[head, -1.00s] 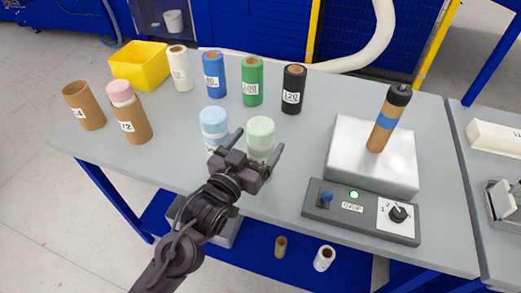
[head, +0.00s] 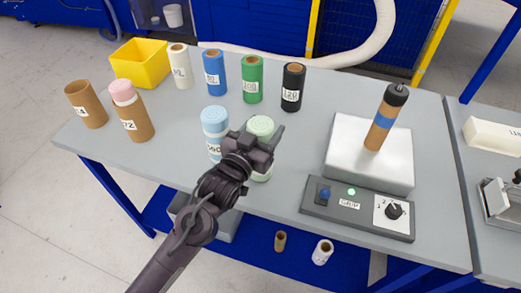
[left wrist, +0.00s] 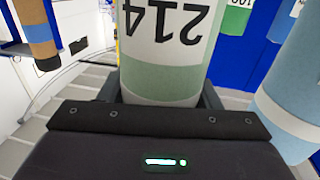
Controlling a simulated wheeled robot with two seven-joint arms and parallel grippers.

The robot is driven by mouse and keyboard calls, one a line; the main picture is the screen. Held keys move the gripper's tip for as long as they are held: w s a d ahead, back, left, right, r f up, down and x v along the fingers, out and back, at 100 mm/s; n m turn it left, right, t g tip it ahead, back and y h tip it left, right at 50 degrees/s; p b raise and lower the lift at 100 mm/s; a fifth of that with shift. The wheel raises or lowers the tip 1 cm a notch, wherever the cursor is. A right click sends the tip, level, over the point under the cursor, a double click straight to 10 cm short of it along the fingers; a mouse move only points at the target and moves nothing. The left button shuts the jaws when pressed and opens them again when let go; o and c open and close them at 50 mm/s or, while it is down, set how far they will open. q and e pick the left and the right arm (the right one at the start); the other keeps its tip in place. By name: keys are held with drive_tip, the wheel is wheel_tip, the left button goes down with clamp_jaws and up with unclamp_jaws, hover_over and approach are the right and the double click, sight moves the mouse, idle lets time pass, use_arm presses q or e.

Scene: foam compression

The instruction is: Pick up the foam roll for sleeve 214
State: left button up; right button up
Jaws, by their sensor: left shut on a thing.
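The pale green foam roll (head: 260,127) stands upright near the table's front edge, partly hidden by my arm. Its white band in the left wrist view (left wrist: 165,30) reads 214, upside down. My left gripper (head: 259,143) is shut on this roll, one finger on each side. I cannot tell whether the roll's base still touches the table. An open brown cardboard tube (head: 86,106) stands at the far left; its label ends in 4 and the rest is unclear. My right gripper is not in view.
A light blue roll (head: 214,121) stands close left of the held roll. A brown tube with a pink roll (head: 131,115), a yellow bin (head: 138,62) and a row of coloured rolls are behind. A white block with a post (head: 368,165) and control box (head: 357,212) stand right.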

use_arm(q)
drive_tip(key=shift+c, duration=1.1)
wheel_tip(320, 180, up, 20)
drive_tip(key=b, duration=0.1)
drive_tip(key=shift+b, duration=0.35)
